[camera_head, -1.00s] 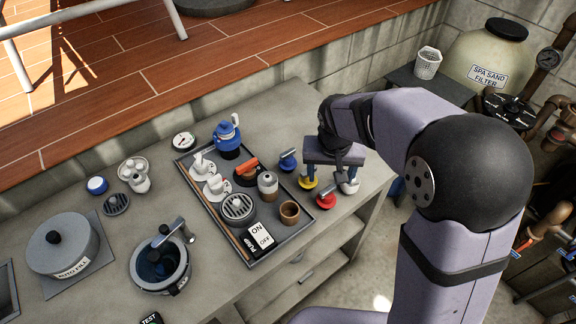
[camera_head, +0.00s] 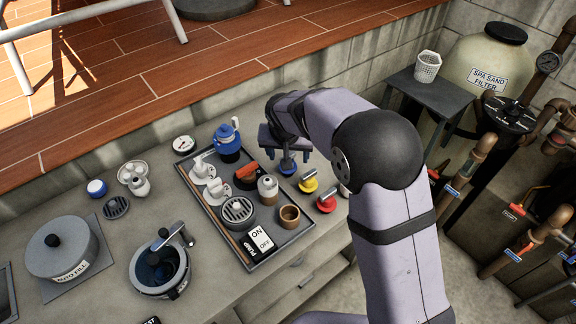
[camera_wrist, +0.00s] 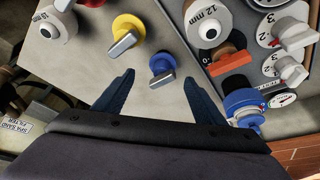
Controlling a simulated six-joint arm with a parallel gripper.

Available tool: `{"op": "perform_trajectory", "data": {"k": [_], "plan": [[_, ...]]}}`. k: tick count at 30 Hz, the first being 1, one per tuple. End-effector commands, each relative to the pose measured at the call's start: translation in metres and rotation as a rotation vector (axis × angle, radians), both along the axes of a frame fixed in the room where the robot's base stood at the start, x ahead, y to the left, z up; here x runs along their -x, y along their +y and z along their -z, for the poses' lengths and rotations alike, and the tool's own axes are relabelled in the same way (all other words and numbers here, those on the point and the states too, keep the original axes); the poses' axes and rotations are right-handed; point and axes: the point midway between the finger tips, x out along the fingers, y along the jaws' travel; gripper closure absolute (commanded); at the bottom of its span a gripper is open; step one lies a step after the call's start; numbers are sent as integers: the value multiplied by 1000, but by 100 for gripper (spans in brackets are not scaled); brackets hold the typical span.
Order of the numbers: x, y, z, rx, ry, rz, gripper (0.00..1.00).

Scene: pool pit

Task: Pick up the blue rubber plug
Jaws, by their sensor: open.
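The blue rubber plug (camera_head: 288,168) is a small blue disc with a grey metal handle across its top. It stands on the grey bench just outside the right edge of the tray. In the wrist view the blue plug (camera_wrist: 162,64) lies ahead of and roughly between the fingertips. My gripper (camera_head: 287,151) is open above it with nothing held, and partly hides it in the head view. In the wrist view my gripper (camera_wrist: 159,79) shows two dark blue fingers spread apart, neither touching the plug.
A yellow plug (camera_head: 309,183) and a red plug (camera_head: 326,202) stand close by. The tray (camera_head: 282,249) holds a blue valve (camera_head: 228,142), a red-handled valve (camera_head: 247,172) and a grey fitting (camera_head: 267,187). A white fitting (camera_wrist: 58,25) shows beside the yellow plug.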

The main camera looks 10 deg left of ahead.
Motion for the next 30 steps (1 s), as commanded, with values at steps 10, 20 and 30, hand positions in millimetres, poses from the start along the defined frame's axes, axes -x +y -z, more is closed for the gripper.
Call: {"op": "perform_trajectory", "data": {"k": [10, 20, 30], "plan": [[-9, 3, 21, 2, 4, 0, 36], [-19, 5, 46, 0, 1, -1, 36], [-20, 5, 48, 0, 0, 0, 53]]}}
